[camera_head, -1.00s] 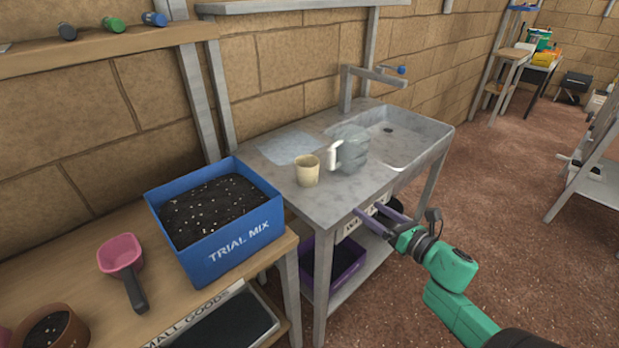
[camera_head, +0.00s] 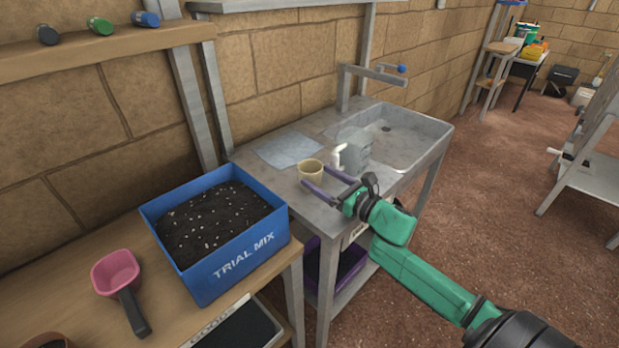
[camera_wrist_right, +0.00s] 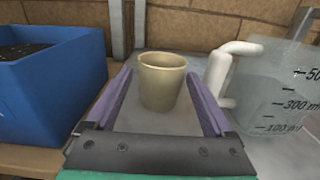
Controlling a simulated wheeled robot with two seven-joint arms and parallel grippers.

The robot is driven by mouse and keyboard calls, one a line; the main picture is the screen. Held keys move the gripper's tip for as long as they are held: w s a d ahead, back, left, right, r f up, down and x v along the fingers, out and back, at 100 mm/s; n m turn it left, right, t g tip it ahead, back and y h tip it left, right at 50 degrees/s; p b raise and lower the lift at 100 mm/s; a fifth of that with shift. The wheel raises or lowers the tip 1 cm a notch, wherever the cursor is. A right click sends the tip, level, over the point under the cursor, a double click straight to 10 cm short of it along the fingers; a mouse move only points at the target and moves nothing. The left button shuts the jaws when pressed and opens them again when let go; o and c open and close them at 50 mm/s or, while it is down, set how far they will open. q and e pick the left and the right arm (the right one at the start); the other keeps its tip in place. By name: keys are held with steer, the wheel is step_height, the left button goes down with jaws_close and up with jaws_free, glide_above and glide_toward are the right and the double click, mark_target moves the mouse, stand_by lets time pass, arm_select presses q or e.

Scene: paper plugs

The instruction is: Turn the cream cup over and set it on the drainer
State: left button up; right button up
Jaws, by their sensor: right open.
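The cream cup (camera_head: 311,168) stands upright, mouth up, on the grey sink unit's flat top (camera_head: 322,211). My right gripper (camera_head: 315,177) is open at the cup. In the right wrist view the cup (camera_wrist_right: 161,83) stands between the two purple fingers near their tips, with a gap on each side; nothing is held. A flat pale blue-grey sheet (camera_head: 288,150) lies behind the cup; I cannot tell whether this sheet or the flat sink top is the drainer. My left gripper is not in view.
A clear measuring jug (camera_head: 356,150) with a white handle stands close right of the cup. The sink basin (camera_head: 408,138) and tap (camera_head: 345,88) lie beyond it. A blue soil box (camera_head: 228,262) and pink scoop (camera_head: 116,272) are on the wooden bench at left.

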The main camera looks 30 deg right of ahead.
mark_target(302, 167)
steer(key=x, duration=0.4)
steer(key=shift+w+d+p, duration=0.1)
steer(key=shift+d+p, duration=0.05)
steer(key=shift+p, duration=0.25)
steer(key=shift+w+f, duration=0.2)
steer(key=shift+w, duration=0.05)
steer(key=shift+s+r, duration=0.1)
steer(key=c, duration=1.3)
